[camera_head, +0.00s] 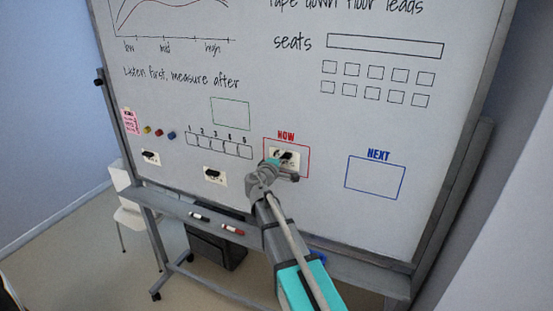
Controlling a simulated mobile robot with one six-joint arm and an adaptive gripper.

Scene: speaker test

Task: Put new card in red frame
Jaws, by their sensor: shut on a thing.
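The red frame (308,163), labelled NOW, is drawn on the lower middle of the whiteboard. A white card (291,165) with a dark piece on it is inside the red outline, towards its left and middle. My gripper (281,160) is at this card and shut on it, and my arm comes up from below. My gripper covers part of the card and the frame's lower left. I cannot tell whether the card lies flat against the board. Two similar cards with dark pieces, a left one (151,162) and a middle one (215,181), are on the board to the left.
A blue frame (375,191), labelled NEXT, is empty on the right. A numbered row of boxes (219,146) and several round coloured magnets (159,133) are to the left.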

